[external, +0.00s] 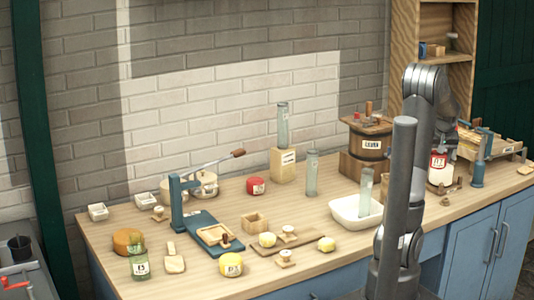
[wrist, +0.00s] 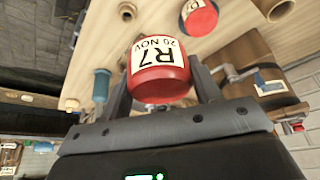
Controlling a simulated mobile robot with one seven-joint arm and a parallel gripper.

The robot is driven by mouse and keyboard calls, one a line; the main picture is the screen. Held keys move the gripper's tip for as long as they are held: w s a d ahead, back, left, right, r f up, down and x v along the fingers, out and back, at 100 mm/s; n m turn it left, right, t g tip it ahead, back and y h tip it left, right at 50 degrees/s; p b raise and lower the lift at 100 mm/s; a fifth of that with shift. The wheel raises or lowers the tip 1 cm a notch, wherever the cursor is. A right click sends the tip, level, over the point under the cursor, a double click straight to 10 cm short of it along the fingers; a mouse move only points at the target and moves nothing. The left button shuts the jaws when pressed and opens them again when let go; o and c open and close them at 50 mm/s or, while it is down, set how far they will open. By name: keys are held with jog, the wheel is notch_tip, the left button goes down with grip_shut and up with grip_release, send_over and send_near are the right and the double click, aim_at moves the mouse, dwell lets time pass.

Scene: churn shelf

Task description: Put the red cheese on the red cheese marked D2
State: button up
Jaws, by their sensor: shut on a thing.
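My gripper (wrist: 163,92) is shut on a red cheese (wrist: 162,82) with a white label reading R7 20 NOV. A finger stands on each side of it. A second red cheese (wrist: 200,18) with a white label sits on the wooden counter ahead, apart from the held one; its label is too cut off to read. In the external view a red cheese (external: 255,186) stands on the counter in front of the brick wall; its mark is too small to read. A red, white-labelled shape (external: 438,161) shows beside my arm at the right, where the gripper is mostly hidden.
A labelled wooden churn (external: 370,142) stands at the back right. A white basin (external: 357,211) with a glass bottle is in front of it. A wooden block (external: 283,165) bears another bottle. The blue press (external: 205,237) and yellow cheeses lie to the left.

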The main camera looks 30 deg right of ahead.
jog(key=w+a+f, duration=0.1)
jog(key=w+f, duration=0.1)
jog(key=w, duration=0.1)
jog(key=w+a+f, duration=0.1)
jog(key=w+f, duration=0.1)
jog(key=w, duration=0.1)
jog(key=w+f, duration=0.2)
jog(key=w, duration=0.2)
jog(key=shift+a, duration=0.4)
jog(key=shift+f, duration=2.1)
jog(key=o, duration=1.1)
jog(key=shift+f, duration=0.1)
jog(key=v, duration=1.2)
jog(key=shift+w+r, duration=0.15)
jog(key=shift+r, duration=0.05)
